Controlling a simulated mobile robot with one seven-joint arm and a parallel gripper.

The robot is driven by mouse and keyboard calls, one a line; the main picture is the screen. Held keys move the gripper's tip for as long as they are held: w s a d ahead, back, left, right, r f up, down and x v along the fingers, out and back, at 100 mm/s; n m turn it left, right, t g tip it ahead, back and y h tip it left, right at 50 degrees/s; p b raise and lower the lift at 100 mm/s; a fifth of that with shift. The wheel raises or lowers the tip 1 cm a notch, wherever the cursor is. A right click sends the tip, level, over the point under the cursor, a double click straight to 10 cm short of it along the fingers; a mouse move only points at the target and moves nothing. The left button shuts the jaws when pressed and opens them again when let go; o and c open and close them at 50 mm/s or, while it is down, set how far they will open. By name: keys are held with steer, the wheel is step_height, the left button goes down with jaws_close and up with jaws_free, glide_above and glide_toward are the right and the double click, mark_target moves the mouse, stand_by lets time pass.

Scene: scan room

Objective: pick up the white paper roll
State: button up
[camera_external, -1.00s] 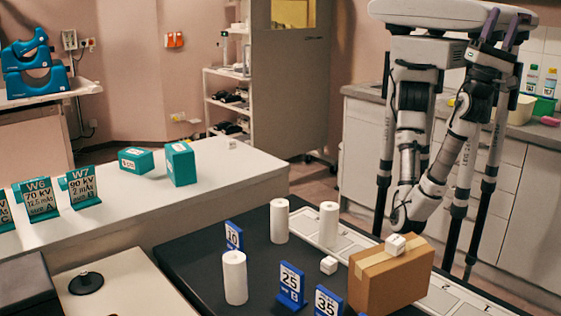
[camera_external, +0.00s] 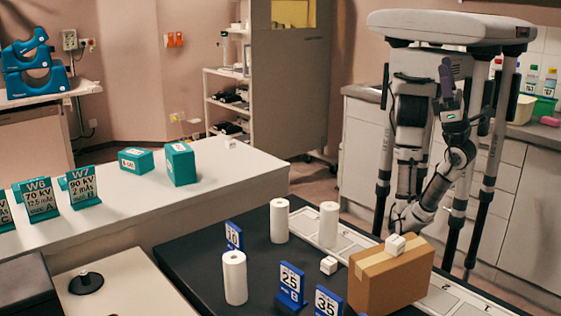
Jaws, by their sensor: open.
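A cardboard box (camera_external: 385,283) with a white cube (camera_external: 395,243) on top stands between my arm and the rolls. Another small white cube (camera_external: 328,265) and blue number signs (camera_external: 291,285) are near the rolls. A white counter (camera_external: 225,190) runs behind them.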

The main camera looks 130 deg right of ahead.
steer(key=w+d+f+g+y+b, duration=0.1)
steer(key=w+d+f+y, duration=0.2)
steer(key=f, duration=0.8)
steer(key=w+d+f+g+y+b, duration=0.2)
steer(key=f+y, duration=0.5)
steer(key=f, duration=0.5)
steer(key=w+d+f+g+y+b, duration=0.1)
steer(key=w+d+f+y, duration=0.3)
steer(key=f, duration=0.8)
steer(key=shift+w+f+g+y, duration=0.25)
steer(key=shift+w+g+y, duration=0.45)
steer(key=shift+w, duration=0.35)
steer(key=p+x, duration=0.1)
steer(key=x, duration=0.6)
steer(key=shift+d+r+p, duration=0.1)
steer(key=shift+p, duration=0.2)
steer(key=p, duration=0.2)
glide_above(321, 243)
steer(key=shift+s+d+f, duration=0.35)
steer(key=shift+s+d, duration=0.1)
steer(key=c, duration=1.1)
